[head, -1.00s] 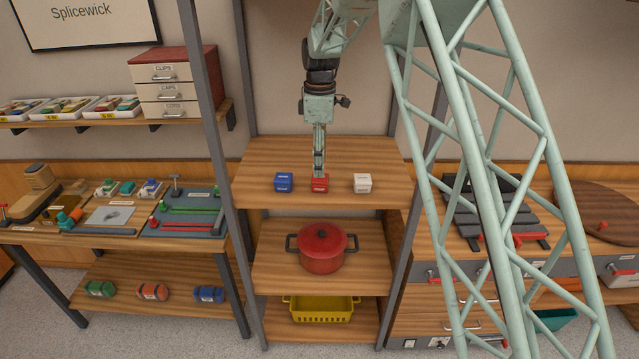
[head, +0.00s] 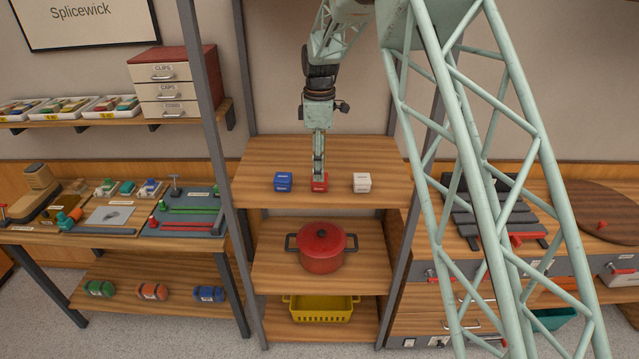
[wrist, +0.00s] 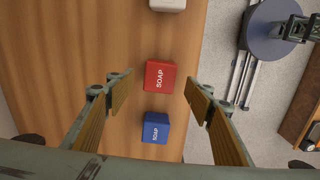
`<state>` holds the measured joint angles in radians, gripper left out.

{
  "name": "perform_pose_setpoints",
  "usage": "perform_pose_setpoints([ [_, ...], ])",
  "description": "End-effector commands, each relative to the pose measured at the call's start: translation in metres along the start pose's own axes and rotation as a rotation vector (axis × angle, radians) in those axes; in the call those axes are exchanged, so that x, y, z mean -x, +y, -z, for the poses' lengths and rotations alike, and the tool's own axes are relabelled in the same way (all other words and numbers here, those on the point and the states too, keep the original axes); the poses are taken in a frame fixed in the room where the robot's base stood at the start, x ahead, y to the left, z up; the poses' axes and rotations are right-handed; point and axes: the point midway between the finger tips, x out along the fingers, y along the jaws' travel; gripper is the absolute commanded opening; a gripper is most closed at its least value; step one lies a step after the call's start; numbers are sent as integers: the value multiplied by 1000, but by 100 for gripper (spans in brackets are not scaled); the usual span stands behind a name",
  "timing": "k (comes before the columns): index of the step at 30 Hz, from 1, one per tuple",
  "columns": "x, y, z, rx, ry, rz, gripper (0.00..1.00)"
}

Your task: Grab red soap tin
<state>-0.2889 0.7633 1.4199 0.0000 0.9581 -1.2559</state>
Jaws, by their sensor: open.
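The red soap tin (head: 319,186) sits on the top wooden shelf (head: 255,160), between a blue soap tin (head: 284,182) and a white tin (head: 361,183). My gripper (head: 319,172) points down right at the red tin in the head view and hides part of its top. In the wrist view, the red tin (wrist: 160,76) lies between and a little beyond the open fingers (wrist: 160,92), with its SOAP label showing. Both fingers are apart from it in that view. The blue tin (wrist: 155,127) and the white tin (wrist: 167,4) lie on either side of it.
A red lidded pot (head: 321,248) stands on the shelf below, and a yellow basket (head: 320,308) on the lowest one. Grey uprights (head: 207,120) flank the shelves. The top shelf is clear apart from the tins.

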Motion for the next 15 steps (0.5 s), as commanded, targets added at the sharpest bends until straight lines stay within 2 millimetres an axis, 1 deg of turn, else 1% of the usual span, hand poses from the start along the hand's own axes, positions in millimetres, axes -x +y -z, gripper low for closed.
perform_pose_setpoints([
  [9,-35,-1,0,0,-1,2,48],
  [15,-52,0,0,0,0,1,48],
])
